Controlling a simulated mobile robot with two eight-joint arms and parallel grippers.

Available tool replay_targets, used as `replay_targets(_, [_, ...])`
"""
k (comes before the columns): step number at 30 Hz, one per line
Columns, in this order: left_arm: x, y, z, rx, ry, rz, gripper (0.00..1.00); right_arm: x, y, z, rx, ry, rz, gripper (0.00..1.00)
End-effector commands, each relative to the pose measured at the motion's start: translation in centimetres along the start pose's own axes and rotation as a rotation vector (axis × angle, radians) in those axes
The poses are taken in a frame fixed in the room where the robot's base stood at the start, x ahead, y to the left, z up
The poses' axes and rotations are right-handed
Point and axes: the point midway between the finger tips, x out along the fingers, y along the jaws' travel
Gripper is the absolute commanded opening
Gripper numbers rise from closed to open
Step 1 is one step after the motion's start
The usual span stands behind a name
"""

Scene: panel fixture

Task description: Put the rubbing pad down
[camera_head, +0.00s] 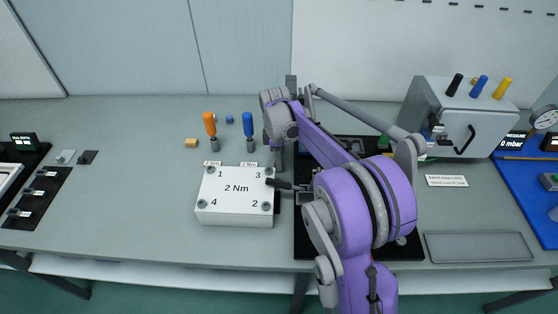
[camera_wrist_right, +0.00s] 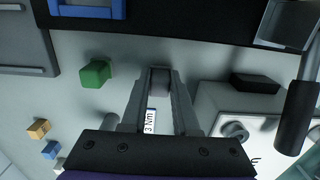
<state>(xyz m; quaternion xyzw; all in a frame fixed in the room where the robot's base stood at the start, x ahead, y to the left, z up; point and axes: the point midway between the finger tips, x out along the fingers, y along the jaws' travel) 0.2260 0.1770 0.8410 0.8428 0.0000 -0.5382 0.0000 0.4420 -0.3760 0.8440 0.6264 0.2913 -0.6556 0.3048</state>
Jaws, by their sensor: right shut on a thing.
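My right gripper (camera_head: 275,166) points down just behind the back right corner of the white box marked 2 Nm (camera_head: 233,210). In the right wrist view its fingers (camera_wrist_right: 160,92) close in on a small grey piece (camera_wrist_right: 160,84) between the tips, which seems to be the rubbing pad. The pad is mostly hidden by the fingers, and the head view does not show it clearly. I cannot tell whether it touches the table. A 3 Nm label (camera_wrist_right: 150,120) shows between the fingers. My left gripper is not in view.
Orange (camera_head: 210,124) and blue (camera_head: 248,124) screwdrivers stand behind the box. A black-handled clamp (camera_head: 281,184) reaches over its right side. A green block (camera_wrist_right: 95,75) lies near the gripper. A grey cabinet (camera_head: 455,120) stands at right.

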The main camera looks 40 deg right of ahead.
Motion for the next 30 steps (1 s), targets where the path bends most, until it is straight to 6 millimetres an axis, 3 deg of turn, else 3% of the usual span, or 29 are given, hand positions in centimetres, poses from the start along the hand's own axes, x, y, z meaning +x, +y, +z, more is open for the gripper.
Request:
replay_targets(11, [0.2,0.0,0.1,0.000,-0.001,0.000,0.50,0.6,0.0,0.0,0.000,0.000,0.000,0.00])
replay_targets(12, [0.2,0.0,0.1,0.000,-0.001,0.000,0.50,0.6,0.0,0.0,0.000,0.000,0.000,0.34])
replay_targets(16, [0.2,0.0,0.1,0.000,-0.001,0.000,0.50,0.6,0.0,0.0,0.000,0.000,0.000,0.57])
replay_targets(25, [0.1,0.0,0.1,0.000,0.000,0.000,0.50,0.4,0.0,0.0,0.000,0.000,0.000,0.58])
replay_targets(30, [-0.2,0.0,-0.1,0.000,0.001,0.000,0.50,-1.2,0.0,0.0,0.000,0.000,0.000,0.58])
